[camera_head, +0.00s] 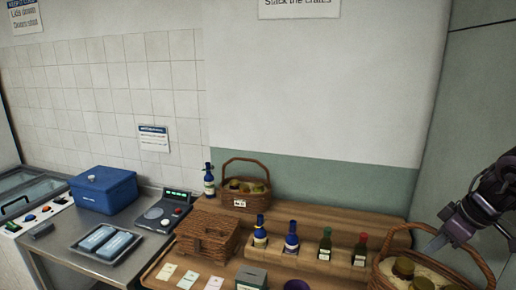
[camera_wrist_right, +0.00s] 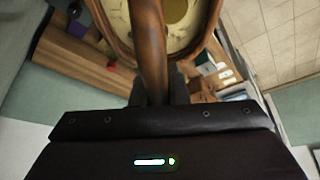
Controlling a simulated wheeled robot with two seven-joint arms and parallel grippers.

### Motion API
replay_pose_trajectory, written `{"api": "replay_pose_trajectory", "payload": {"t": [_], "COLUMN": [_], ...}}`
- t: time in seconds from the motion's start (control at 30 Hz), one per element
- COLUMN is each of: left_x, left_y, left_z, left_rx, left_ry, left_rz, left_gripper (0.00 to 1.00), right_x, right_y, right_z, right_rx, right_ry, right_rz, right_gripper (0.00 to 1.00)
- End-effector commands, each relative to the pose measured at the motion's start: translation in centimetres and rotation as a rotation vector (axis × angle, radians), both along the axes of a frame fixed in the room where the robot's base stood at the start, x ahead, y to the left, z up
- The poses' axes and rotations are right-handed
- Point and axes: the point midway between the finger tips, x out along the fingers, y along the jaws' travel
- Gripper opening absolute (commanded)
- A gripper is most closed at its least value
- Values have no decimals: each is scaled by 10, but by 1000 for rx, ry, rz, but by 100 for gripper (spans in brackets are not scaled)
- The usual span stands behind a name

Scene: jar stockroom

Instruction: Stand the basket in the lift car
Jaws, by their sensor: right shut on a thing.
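A brown wicker basket (camera_head: 385,284) with a tall arched handle is at the bottom right of the head view, partly cut off by the frame edge. It holds a pale lining and several jars with dark lids. My right gripper (camera_head: 436,243) is at its handle. In the right wrist view the handle (camera_wrist_right: 150,45) runs between the fingers of my right gripper (camera_wrist_right: 157,88), which is shut on it. The basket's rim (camera_wrist_right: 112,32) shows beyond. My left gripper is not in view. I cannot make out a lift car.
A wooden stepped shelf (camera_head: 345,226) carries several bottles, a second handled basket (camera_head: 240,202) and a closed wicker hamper (camera_head: 207,236). At left, a metal counter (camera_head: 60,250) holds a blue box (camera_head: 104,190), a tray (camera_head: 106,243) and a scale (camera_head: 163,213).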

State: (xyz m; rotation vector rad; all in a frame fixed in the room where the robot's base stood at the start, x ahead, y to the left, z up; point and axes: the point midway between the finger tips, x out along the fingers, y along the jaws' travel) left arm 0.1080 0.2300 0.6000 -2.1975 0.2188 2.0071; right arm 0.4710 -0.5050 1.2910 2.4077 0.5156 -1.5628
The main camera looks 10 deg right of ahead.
Motion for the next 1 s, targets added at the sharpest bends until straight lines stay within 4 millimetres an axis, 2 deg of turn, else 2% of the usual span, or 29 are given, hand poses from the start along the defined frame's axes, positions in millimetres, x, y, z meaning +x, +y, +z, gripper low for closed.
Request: {"api": "replay_pose_trajectory", "payload": {"t": [0.57,0.87,1.0], "left_x": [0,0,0], "left_y": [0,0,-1], "left_z": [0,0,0], "left_rx": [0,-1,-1], "left_ry": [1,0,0], "left_rz": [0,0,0], "left_gripper": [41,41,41], "right_x": [-18,-26,-25], "right_y": [32,70,96], "right_z": [-45,-74,-84], "right_rx": [0,-2,3], "right_ry": [-10,-3,-10], "right_rz": [-13,18,51], "right_gripper": [0,0,0]}}
